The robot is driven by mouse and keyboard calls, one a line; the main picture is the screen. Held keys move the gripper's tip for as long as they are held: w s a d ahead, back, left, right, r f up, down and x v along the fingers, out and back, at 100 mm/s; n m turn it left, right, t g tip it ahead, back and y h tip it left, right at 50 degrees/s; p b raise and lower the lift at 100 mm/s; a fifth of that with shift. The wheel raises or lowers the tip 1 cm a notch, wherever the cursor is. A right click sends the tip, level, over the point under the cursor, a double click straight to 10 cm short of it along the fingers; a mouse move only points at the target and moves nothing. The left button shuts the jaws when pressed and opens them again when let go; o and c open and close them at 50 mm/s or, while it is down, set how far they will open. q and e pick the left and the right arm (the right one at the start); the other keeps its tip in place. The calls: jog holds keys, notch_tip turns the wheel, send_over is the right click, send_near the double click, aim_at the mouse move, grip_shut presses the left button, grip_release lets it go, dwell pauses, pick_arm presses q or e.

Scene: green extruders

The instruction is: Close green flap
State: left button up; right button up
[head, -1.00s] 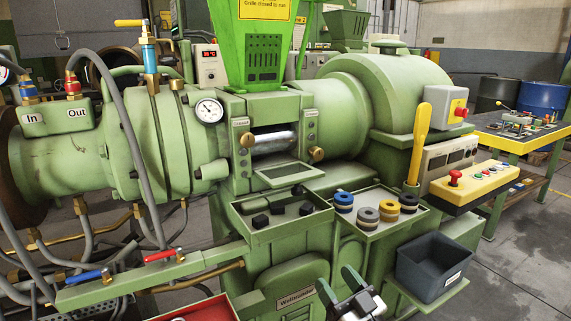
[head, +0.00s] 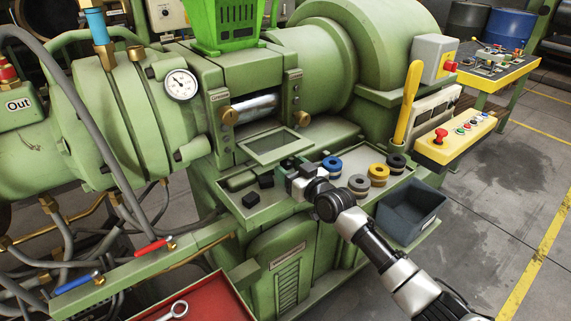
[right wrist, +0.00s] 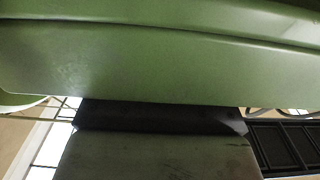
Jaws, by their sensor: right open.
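The green flap (head: 270,147), a framed panel with a window, is folded down and outward below the opening of the green extruder. A shiny metal roller (head: 254,108) shows in the opening above it. My right gripper (head: 292,172) is open and empty. It is just below and to the right of the flap's front edge, above the trays; I cannot tell whether it touches the flap. In the right wrist view a broad green surface (right wrist: 150,55) fills the top, close to the gripper. My left gripper is not in view.
Brass knobs (head: 302,119) flank the opening. A left tray holds black pieces (head: 250,199); the right tray holds blue, yellow and grey rings (head: 378,171). A yellow lever (head: 408,100) stands at the right, above a dark bin (head: 410,211).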

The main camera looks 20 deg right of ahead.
jog(key=shift+x, duration=1.15)
grip_shut()
